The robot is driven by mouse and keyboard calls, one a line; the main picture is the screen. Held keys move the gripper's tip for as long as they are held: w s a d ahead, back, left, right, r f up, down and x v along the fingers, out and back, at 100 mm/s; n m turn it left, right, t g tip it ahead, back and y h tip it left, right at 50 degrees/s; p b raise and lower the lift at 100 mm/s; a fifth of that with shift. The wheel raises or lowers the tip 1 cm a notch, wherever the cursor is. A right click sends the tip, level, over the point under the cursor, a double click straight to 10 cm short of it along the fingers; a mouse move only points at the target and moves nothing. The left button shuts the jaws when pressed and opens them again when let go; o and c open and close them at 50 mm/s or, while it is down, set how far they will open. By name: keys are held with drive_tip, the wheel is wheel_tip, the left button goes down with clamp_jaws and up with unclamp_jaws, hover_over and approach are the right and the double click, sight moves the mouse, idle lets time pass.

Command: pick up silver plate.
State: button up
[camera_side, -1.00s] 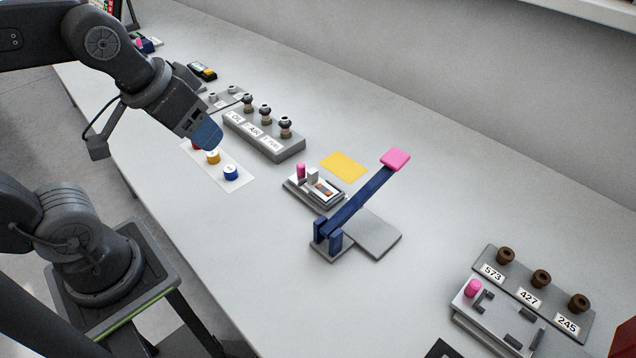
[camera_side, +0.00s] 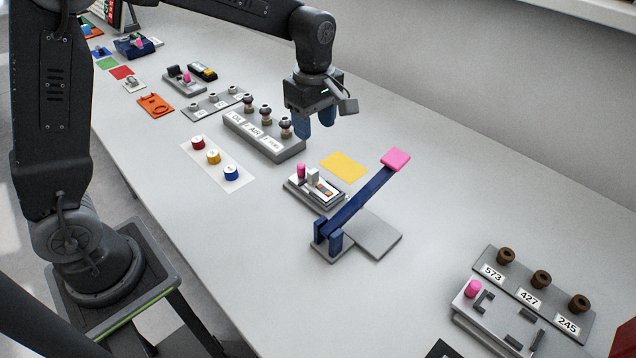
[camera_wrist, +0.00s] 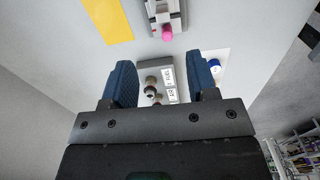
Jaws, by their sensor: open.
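My gripper (camera_side: 316,121) is open and empty, with blue fingers pointing down, above the table near the right end of the grey knob block. In the wrist view my gripper (camera_wrist: 162,78) frames part of that block between its fingers. Several grey plates could be the silver plate, and I cannot tell which is meant. A flat bare grey plate (camera_side: 379,238) lies beside the blue lever. A small grey plate with a pink peg (camera_side: 328,203) sits near the yellow square. A light grey plate with a pink peg (camera_side: 492,324) is at lower right. My gripper touches none.
The knob block (camera_side: 268,143) carries several dark knobs. The raised blue lever (camera_side: 358,203) with a pink pad leans over the table. A yellow square (camera_side: 344,167) lies behind it. Red, yellow and blue buttons sit on a white sheet (camera_side: 205,176). The front middle is clear.

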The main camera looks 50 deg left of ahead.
sight(313, 171)
drive_tip(key=f, duration=1.3)
drive_tip(key=shift+s, duration=0.2)
drive_tip(key=shift+c, duration=0.3)
clamp_jaws()
